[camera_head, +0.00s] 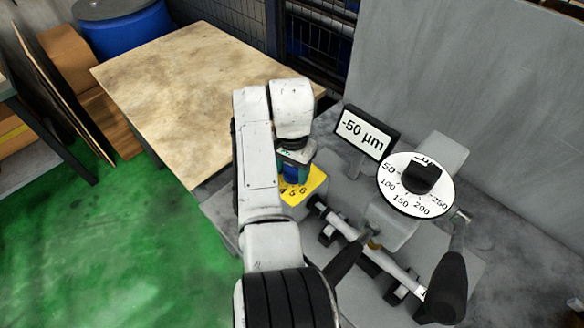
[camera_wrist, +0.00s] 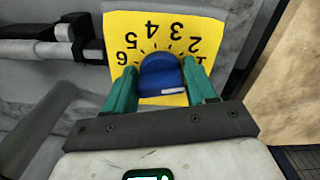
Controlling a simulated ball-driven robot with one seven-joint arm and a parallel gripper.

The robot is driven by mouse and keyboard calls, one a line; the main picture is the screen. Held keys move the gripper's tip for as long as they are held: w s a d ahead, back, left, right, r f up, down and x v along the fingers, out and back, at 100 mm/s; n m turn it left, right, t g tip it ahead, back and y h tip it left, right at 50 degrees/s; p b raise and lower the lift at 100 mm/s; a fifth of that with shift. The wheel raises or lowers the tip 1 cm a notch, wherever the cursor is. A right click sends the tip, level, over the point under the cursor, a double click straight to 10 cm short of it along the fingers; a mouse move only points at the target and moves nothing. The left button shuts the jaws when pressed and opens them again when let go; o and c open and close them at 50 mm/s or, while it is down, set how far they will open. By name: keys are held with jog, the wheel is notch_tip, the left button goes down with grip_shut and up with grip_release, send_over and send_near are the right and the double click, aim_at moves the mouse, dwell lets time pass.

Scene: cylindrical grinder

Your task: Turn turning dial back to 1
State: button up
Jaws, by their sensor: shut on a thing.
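The turning dial is a blue knob (camera_wrist: 160,72) on a yellow plate (camera_wrist: 180,20) marked 1 to 6. My gripper (camera_wrist: 158,66) has its two green fingers on either side of the knob and is shut on it. In the wrist view the 1 is at the right, partly behind a finger, and the 6 at the left. A small white mark shows on the knob's near face; I cannot tell which number the dial points to. In the head view the yellow plate (camera_head: 312,186) and blue knob (camera_head: 290,172) show under my wrist, partly hidden by my arm.
A display (camera_head: 365,133) reading -50 µm stands right of the dial. Beside it is a round white scale (camera_head: 408,207) with a black knob (camera_head: 423,177). The grinder's shaft (camera_head: 345,229) lies in front. A wooden table (camera_head: 190,90) is at the left, with open green floor before it.

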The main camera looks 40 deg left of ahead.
aim_at(292, 168)
jog(key=shift+w+r, duration=0.1)
jog(key=shift+r, duration=0.05)
jog(key=o, duration=1)
jog(key=shift+c, duration=0.2)
notch_tip(292, 168, up, 11)
jog(key=b, duration=0.1)
jog(key=shift+f, duration=0.2)
